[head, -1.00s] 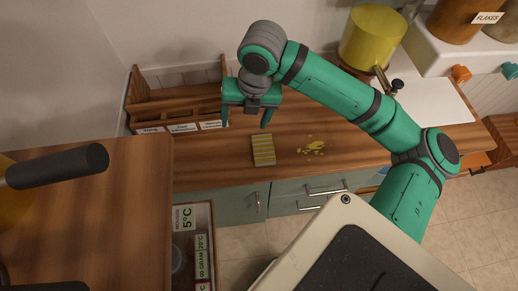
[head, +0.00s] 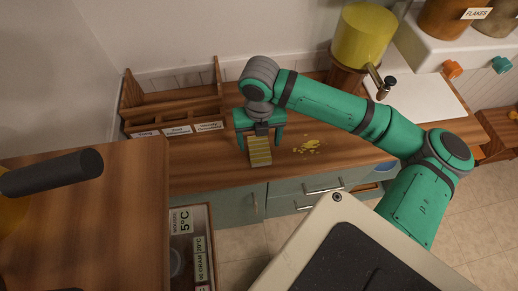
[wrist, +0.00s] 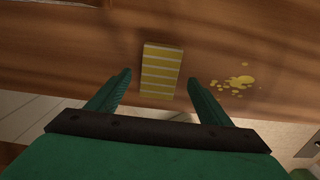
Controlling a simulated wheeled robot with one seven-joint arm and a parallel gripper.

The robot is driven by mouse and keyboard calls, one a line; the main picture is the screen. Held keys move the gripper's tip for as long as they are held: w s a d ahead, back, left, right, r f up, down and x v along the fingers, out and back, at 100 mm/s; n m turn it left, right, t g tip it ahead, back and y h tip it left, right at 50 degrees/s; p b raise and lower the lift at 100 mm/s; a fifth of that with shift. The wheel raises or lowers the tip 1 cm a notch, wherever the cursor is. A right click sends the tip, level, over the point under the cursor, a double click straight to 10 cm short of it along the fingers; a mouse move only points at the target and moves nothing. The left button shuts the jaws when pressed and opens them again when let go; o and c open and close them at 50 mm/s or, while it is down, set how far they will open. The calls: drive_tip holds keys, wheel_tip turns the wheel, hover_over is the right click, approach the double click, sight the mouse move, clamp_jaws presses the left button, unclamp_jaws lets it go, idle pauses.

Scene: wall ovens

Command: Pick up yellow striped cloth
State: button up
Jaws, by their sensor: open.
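The yellow striped cloth (head: 260,154) lies flat on the wooden counter in the head view, with its far end hidden by my gripper. In the wrist view the cloth (wrist: 161,70) lies ahead of the fingers, roughly centred between them. My gripper (head: 259,150) is over the cloth's far part in the head view. Its two fingers are spread apart and empty in the wrist view (wrist: 160,82). I cannot tell the exact height of the fingertips above the counter.
A yellow spill (head: 306,146) lies on the counter right of the cloth. A wooden rack (head: 172,108) with labelled compartments stands behind left. A yellow dispenser (head: 362,36) stands at the back right. An open drawer (head: 190,240) is below left.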

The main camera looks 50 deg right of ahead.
sight(259, 150)
drive_tip(key=shift+f, duration=1.4)
drive_tip(key=shift+c, duration=0.6)
drive_tip(key=c, duration=1)
drive_tip(key=shift+r, duration=0.1)
